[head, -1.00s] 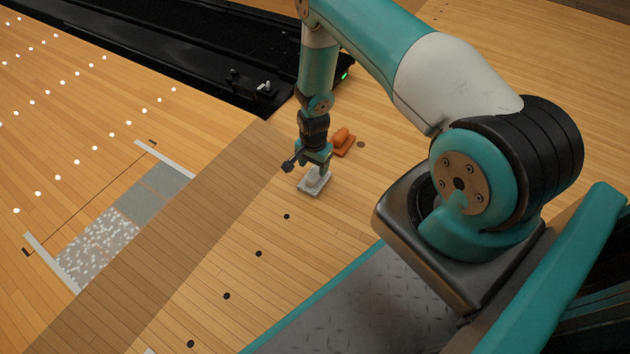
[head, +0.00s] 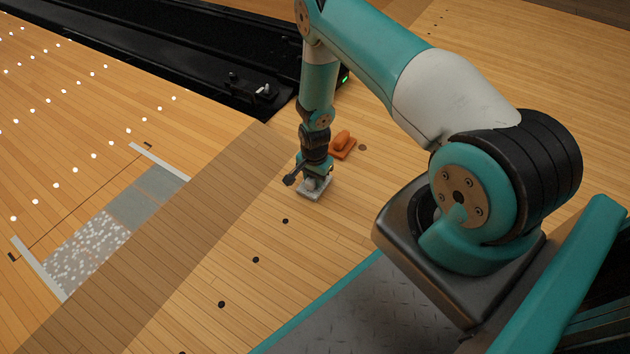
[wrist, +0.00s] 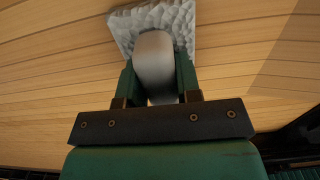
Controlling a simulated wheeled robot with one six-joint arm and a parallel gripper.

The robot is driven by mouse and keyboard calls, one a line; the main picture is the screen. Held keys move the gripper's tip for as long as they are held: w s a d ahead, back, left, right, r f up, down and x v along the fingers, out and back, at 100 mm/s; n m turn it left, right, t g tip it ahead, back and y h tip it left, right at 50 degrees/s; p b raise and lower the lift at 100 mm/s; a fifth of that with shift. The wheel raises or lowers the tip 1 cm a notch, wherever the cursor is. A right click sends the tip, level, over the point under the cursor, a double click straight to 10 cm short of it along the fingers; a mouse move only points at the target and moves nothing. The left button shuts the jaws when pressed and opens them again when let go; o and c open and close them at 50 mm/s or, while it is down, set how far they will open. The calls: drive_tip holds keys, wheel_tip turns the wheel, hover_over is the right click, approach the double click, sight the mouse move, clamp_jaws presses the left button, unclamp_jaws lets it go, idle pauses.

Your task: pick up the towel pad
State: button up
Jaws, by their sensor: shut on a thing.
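The towel pad (head: 312,193) is a pale grey, textured block with a rounded light handle on top. It is on or just above the wooden floor; I cannot tell which. In the wrist view the pad's bumpy grey surface (wrist: 122,27) shows at the top, with the pale handle (wrist: 154,65) in front of it. My gripper (head: 316,180) points down over the pad. In the wrist view its two green fingers (wrist: 157,82) are closed on either side of the handle. The head view partly hides the handle behind the gripper.
An orange pad with a handle (head: 342,145) lies on the floor just behind and right of my gripper. A black ball-return track (head: 200,50) runs across the back left. A grey and speckled strip (head: 100,235) lies at left. The floor in front is clear apart from dark dots.

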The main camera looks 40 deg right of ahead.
drive_tip(key=shift+r, duration=0.1)
wheel_tip(320, 180, up, 20)
drive_tip(key=p, duration=1.1)
